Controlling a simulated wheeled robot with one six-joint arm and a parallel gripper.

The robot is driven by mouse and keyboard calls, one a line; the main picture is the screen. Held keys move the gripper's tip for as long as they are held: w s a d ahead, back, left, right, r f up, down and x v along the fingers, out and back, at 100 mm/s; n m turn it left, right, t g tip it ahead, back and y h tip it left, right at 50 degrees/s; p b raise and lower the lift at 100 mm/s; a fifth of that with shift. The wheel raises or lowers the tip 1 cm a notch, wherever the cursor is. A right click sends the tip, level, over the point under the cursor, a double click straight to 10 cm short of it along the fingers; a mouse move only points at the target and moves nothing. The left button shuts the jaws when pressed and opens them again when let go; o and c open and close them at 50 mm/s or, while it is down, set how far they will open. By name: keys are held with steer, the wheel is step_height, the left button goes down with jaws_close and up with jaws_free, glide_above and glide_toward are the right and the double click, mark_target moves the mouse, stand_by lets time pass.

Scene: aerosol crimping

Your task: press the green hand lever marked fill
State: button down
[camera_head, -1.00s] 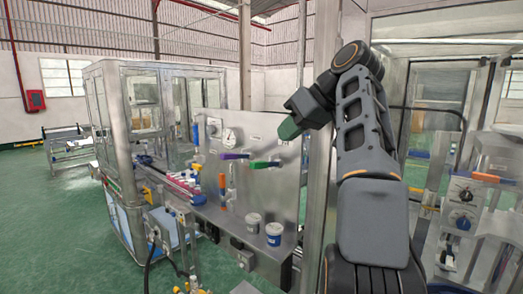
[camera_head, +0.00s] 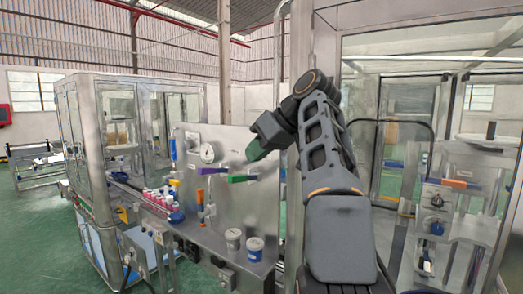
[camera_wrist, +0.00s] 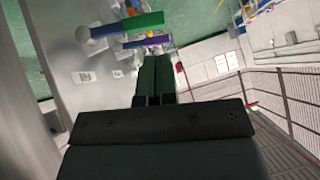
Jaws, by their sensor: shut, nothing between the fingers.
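The green hand lever (camera_head: 243,178) sticks out sideways from the upright steel panel (camera_head: 262,210), right of a purple lever (camera_head: 212,170). In the wrist view the green lever (camera_wrist: 138,22) shows near the top, left of and beyond my fingers, with the purple lever (camera_wrist: 148,41) below it. My gripper (camera_head: 256,151) is shut and empty, just above and right of the green lever in the head view. Its dark green fingers (camera_wrist: 154,72) lie together in the wrist view. A gap shows between fingers and lever. The lever's marking is too small to read.
An orange-handled lever (camera_head: 201,196) and a dial gauge (camera_head: 209,152) are on the panel. Pink-capped cans (camera_head: 158,198) stand on the ledge at left, two tubs (camera_head: 254,248) at right. A glass cabinet (camera_head: 425,130) stands right of my arm.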

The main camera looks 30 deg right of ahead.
mark_target(245, 178)
steer(key=shift+b+x, duration=0.45)
steer(key=shift+x, duration=2.35)
